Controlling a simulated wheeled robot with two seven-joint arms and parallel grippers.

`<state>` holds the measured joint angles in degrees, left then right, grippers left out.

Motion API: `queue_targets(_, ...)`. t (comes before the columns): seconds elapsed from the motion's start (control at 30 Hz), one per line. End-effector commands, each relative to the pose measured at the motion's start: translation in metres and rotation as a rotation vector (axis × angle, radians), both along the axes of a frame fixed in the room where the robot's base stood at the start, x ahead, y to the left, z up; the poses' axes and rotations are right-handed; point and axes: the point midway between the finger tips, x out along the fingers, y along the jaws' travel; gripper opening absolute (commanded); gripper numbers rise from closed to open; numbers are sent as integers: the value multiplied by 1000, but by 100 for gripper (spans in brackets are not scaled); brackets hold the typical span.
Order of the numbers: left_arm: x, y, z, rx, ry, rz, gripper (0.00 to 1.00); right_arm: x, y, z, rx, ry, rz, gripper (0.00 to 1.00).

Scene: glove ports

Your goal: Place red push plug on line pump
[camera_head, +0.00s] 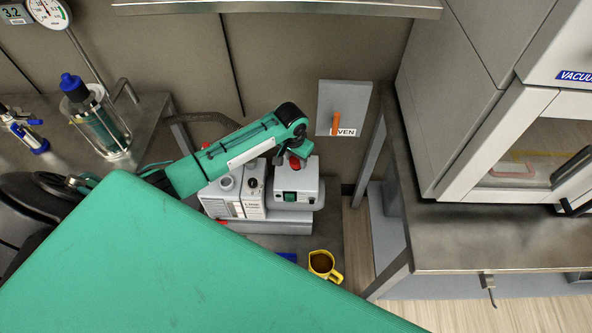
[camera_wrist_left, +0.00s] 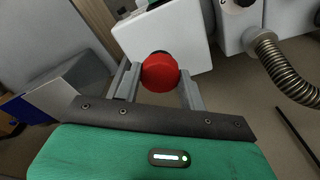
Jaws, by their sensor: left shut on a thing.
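The red push plug (camera_head: 295,162) is a round red cap. My left gripper (camera_head: 297,157) is shut on it, and in the left wrist view the plug (camera_wrist_left: 160,73) sits between the two grey fingers. The line pump (camera_head: 250,203) is a white and grey unit with a dark knob and a "LINE" label. Its right-hand box (camera_head: 296,195) has a green switch, and the plug is held at that box's upper edge. I cannot tell whether the plug touches it. In the left wrist view the white box (camera_wrist_left: 165,36) is just beyond the plug. My right gripper is not in view.
A yellow mug (camera_head: 323,265) with dark contents stands in front of the pump. A glass vessel with a blue cap (camera_head: 98,115) stands on the left bench. A wall plate with an orange handle (camera_head: 337,122) is behind. A vacuum oven (camera_head: 520,150) stands on the right bench.

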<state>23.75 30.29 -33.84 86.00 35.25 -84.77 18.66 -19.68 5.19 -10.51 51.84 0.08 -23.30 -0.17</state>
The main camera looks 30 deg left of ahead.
Motion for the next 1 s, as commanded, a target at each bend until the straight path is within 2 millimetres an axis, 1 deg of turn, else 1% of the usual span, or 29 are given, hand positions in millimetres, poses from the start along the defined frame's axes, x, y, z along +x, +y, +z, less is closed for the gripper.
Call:
queue_targets(0.03,0,0,-10,0,2,1,19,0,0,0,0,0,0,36)
queue_targets(0.1,0,0,-19,0,1,0,19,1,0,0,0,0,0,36)
queue_targets(0.27,0,0,-31,1,1,-1,19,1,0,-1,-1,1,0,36)
queue_targets(0.4,-1,0,-54,0,2,1,19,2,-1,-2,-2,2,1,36)
queue_targets(0.5,0,0,-65,0,1,1,19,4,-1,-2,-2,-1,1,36)
queue_targets(0.6,0,0,-69,0,-1,0,19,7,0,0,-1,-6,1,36)
queue_targets(0.73,0,0,-68,0,-1,-1,19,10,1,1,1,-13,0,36)
queue_targets(0.93,0,0,-72,0,0,0,19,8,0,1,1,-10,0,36)
queue_targets(0.97,0,0,-72,0,0,0,45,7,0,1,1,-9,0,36)
queue_targets(1.0,0,0,-71,0,0,0,53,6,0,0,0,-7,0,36)
